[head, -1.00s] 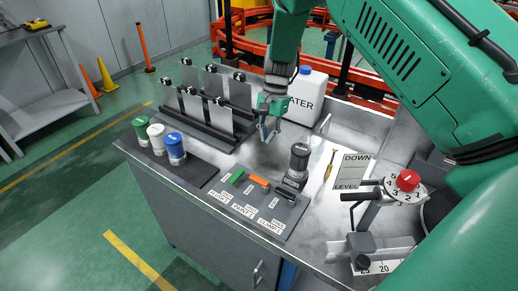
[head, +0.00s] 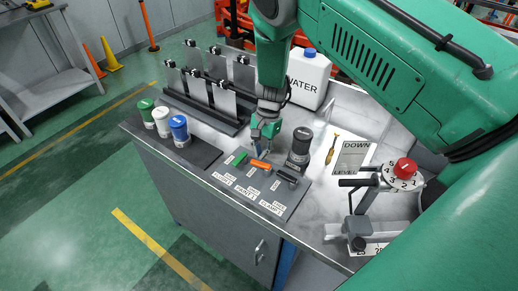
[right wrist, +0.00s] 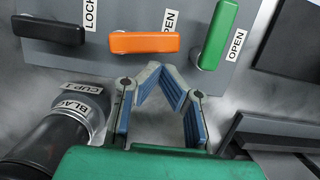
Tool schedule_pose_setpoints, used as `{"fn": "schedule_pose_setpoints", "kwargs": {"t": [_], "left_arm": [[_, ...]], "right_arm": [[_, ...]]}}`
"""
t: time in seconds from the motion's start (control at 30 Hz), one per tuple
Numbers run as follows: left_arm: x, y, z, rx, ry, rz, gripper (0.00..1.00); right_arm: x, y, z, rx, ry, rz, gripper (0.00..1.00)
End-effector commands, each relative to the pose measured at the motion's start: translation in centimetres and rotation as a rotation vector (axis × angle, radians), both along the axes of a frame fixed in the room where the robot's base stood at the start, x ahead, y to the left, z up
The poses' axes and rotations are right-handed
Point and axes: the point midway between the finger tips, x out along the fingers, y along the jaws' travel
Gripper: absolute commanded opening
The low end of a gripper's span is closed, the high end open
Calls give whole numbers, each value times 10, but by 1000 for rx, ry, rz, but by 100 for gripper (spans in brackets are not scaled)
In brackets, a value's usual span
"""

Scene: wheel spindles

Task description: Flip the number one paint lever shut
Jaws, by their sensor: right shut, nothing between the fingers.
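The lever panel (head: 275,195) is a dark plate on the bench with a green lever (head: 239,159), an orange lever (head: 261,164) and a black lever (head: 287,177). The middle front label seems to read PAINT 1, in line with the orange lever. In the right wrist view, the orange lever (right wrist: 145,42) lies crosswise below an OPEN label, and the green lever (right wrist: 220,35) stands at an angle to it. My right gripper (head: 263,143) is shut and empty, just behind the orange lever and apart from it; its fingers (right wrist: 166,85) show in the wrist view. My left gripper is out of view.
Green, white and blue capped containers (head: 179,130) stand at left. Grey plates on a rack (head: 198,100) and a water jug (head: 308,75) are behind. A red-knobbed dial (head: 405,170) is at right.

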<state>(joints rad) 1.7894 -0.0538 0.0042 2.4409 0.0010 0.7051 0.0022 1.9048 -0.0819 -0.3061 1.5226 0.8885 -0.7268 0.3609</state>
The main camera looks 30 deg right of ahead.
Motion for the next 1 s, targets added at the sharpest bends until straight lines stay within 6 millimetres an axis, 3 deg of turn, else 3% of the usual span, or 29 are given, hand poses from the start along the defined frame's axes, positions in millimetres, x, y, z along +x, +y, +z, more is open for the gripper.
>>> {"fn": "schedule_pose_setpoints", "kwargs": {"t": [0.47, 1.0], "left_arm": [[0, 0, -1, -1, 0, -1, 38], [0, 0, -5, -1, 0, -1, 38]], "right_arm": [[2, 11, 3, -8, -2, 74, 0], [-1, 27, 1, 0, 1, 529, 0]]}}
